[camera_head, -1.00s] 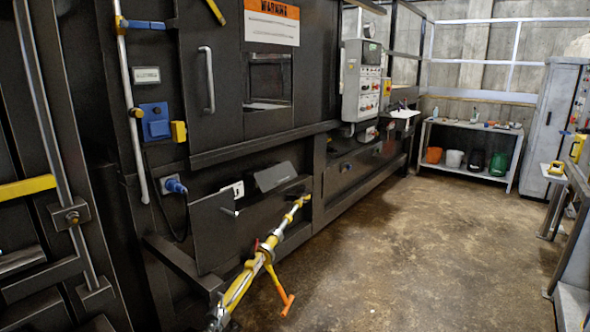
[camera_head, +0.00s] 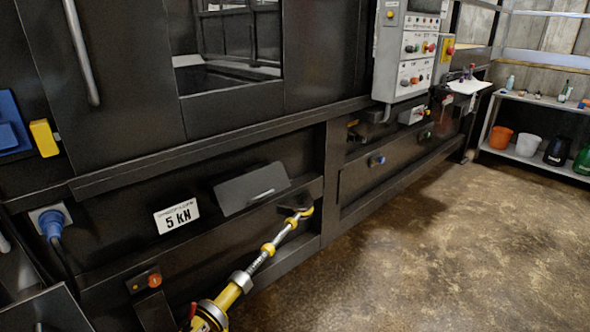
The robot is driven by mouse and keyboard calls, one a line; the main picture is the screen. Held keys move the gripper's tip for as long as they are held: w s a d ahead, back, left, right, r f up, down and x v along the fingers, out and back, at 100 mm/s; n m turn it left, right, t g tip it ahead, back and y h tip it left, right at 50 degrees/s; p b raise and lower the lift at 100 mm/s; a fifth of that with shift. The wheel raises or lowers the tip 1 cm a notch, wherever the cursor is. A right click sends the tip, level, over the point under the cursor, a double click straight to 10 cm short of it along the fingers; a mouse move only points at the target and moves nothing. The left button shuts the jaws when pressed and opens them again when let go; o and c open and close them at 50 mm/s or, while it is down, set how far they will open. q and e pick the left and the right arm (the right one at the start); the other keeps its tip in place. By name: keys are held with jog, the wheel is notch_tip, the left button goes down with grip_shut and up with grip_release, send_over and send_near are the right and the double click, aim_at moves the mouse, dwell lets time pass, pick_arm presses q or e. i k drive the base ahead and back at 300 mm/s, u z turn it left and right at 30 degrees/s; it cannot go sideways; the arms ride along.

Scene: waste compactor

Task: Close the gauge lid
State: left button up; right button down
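A flat grey lid (camera_head: 251,188) with a small light handle near its lower edge is on the lower front of the black machine, right of a white "5 kN" label (camera_head: 177,216). I take it to be the gauge lid. It sits at a slant against the panel and seems to stand out from it; how far cannot be told. No gauge face is visible. Neither of my grippers is in view.
A yellow and silver turnbuckle (camera_head: 265,255) slopes from the machine's lower front toward me, below the lid. A grey plate (camera_head: 45,312) is at the lower left. A control box (camera_head: 408,55) is at upper right. The floor to the right is clear.

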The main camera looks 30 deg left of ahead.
aim_at(234, 194)
jog(key=i, duration=1.3)
jog(key=u, duration=2.1)
